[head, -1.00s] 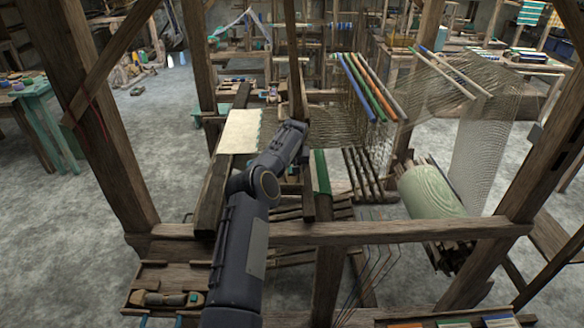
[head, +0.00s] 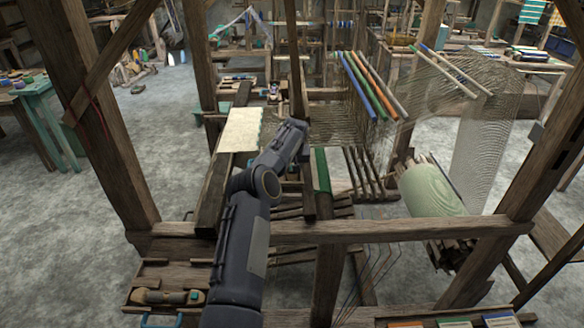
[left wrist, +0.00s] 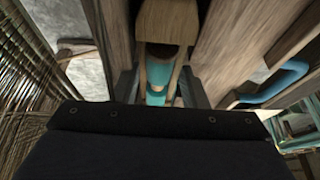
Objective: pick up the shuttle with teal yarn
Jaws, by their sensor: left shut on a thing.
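In the left wrist view, the wooden shuttle (left wrist: 173,22) with teal yarn (left wrist: 158,74) lies between the two fingers of my left gripper (left wrist: 160,88). The gripper is shut on it. The shuttle's far end runs out of the top of the picture, and its near end is hidden behind the dark gripper body. In the head view my left arm reaches up to the loom's middle post; its gripper and the held shuttle are hidden there. My right gripper is in neither view.
Loom posts (head: 110,130) and a front crossbeam (head: 380,231) surround my left arm. A pale cloth (head: 241,130) lies left of the wrist, a green cloth roll (head: 430,190) to the right. An open wooden tray (head: 140,278) at lower left holds a wooden tool (head: 160,297).

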